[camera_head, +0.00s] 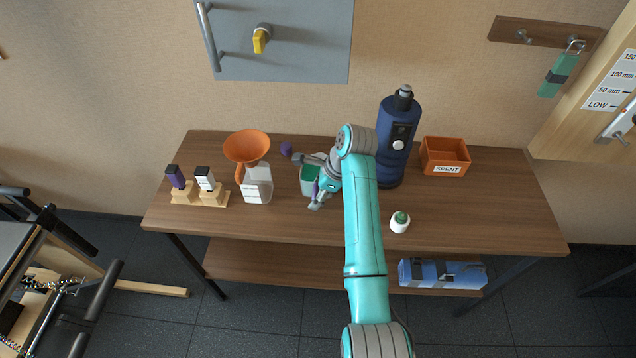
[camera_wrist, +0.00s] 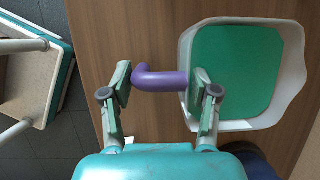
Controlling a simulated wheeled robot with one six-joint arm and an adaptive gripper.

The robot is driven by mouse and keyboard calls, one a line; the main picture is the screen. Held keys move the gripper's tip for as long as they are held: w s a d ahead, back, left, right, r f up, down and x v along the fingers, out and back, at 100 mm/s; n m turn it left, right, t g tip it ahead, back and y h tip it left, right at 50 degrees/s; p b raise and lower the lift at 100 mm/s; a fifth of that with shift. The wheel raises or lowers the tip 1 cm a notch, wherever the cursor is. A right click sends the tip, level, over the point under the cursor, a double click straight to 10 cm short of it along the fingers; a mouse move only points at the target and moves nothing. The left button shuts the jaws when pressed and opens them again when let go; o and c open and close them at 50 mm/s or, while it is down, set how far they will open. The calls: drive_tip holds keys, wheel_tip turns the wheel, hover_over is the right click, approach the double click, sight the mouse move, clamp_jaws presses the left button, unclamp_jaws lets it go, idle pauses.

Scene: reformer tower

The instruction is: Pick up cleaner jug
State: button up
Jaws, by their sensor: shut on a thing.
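The cleaner jug, as I take it, is a white-walled, open-looking container with a green inside (camera_wrist: 232,72) and a purple bent handle (camera_wrist: 160,78). In the wrist view the handle lies between the two fingers of my gripper (camera_wrist: 163,85), and the gripper is shut on it. The container stands to the right of the handle, partly behind the right finger. In the head view the jug (camera_head: 308,175) is at the middle of the table, mostly hidden by my gripper (camera_head: 306,180) and arm. I cannot tell whether it touches the table.
On the wooden table (camera_head: 450,215), a jug with an orange funnel (camera_head: 247,146) and two small bottles on stands (camera_head: 198,198) are left. A dark blue flask (camera_head: 396,140), an orange SPENT bin (camera_head: 445,157) and a green-capped white bottle (camera_head: 399,222) are right. A purple piece (camera_head: 286,148) is behind.

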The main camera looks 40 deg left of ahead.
drive_tip(key=shift+r, duration=0.1)
drive_tip(key=shift+r, duration=0.1)
clamp_jaws()
drive_tip(key=shift+r, duration=4.75)
drive_tip(key=shift+r, duration=0.1)
drive_tip(key=o, duration=0.7)
unclamp_jaws()
clamp_jaws()
